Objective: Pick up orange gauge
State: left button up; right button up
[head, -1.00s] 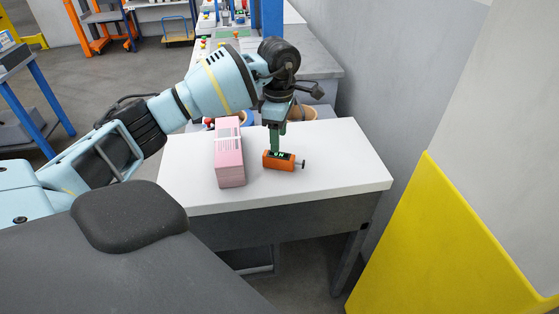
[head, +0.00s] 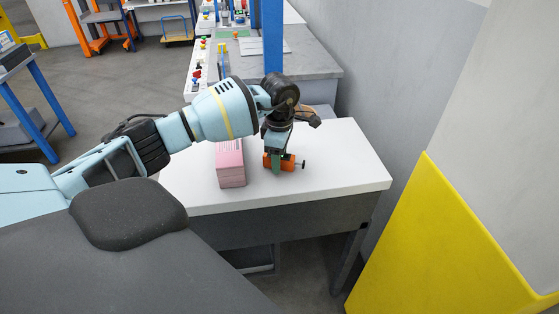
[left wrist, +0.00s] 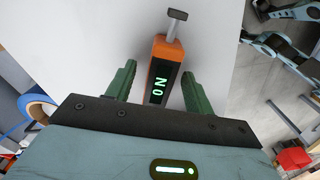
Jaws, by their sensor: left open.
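The orange gauge (head: 287,162) lies on the white table (head: 340,170), with its dark knob pointing right in the head view. My left gripper (head: 276,163) is down at the gauge, and its green fingers partly cover it. In the left wrist view the gauge (left wrist: 162,68) has a dark display with lit green characters and a grey T-shaped knob. The open green fingers of my left gripper (left wrist: 157,85) stand on either side of its body, with a gap visible on each side. My right gripper is not in view.
A pink box-like stack (head: 230,165) stands on the table just left of the gauge, close to my left gripper. Free table surface lies to the right. A grey wall and a yellow panel (head: 440,250) bound the right side.

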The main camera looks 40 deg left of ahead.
pick_arm(q)
jog(key=shift+c, duration=0.4)
grip_shut()
jog(key=shift+r, duration=0.15)
jog(key=shift+r, duration=0.45)
notch_tip(320, 180, up, 2)
jog(key=shift+w+r, duration=0.1)
jog(key=shift+r, duration=0.05)
jog(key=s+d+r, duration=0.1)
jog(key=s+d, duration=0.8)
jog(key=s, duration=0.4)
jog(key=shift+s+r+b, duration=0.15)
jog(key=shift+r+b, duration=0.15)
jog(key=shift+b, duration=0.05)
jog(key=shift+d, duration=0.15)
